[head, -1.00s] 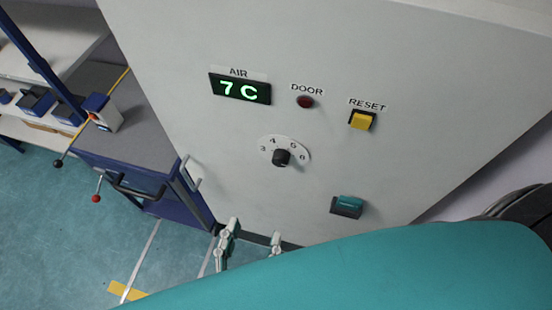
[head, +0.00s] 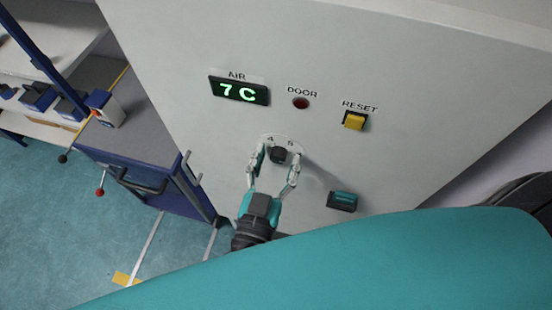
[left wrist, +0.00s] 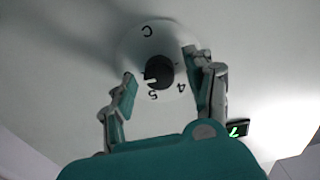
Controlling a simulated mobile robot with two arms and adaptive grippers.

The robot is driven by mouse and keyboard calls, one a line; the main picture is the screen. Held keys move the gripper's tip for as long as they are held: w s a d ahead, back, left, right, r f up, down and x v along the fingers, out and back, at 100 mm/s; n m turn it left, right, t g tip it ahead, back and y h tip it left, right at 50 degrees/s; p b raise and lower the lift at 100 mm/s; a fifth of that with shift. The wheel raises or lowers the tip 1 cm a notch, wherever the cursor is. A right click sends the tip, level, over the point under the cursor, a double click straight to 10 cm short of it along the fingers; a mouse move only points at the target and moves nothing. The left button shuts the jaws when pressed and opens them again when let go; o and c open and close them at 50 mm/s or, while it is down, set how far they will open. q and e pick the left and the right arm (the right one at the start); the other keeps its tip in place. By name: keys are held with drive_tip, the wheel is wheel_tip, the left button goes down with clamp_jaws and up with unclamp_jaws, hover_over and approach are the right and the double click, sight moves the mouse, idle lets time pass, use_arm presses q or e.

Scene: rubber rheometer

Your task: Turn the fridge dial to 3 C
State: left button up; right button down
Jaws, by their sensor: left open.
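The fridge dial (head: 279,155) is a dark round knob on a pale numbered plate on the light grey panel. My left gripper (head: 276,160) is open, with one finger on each side of the knob; contact is not clear. In the left wrist view the knob (left wrist: 159,72) sits between the spread fingers (left wrist: 158,72). A white mark shows on the knob's lower left, towards the 5 side; its exact setting is hard to read. The fingers hide some numbers in the head view. The green display (head: 239,90) reads 7 C. My right gripper is not seen.
A dark red DOOR lamp (head: 301,103) and a yellow RESET button (head: 354,121) sit above and right of the dial. A blue cabinet with a grey top (head: 140,130) stands to the left.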

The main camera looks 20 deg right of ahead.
use_arm(q)
drive_tip(key=c, duration=0.4)
clamp_jaws()
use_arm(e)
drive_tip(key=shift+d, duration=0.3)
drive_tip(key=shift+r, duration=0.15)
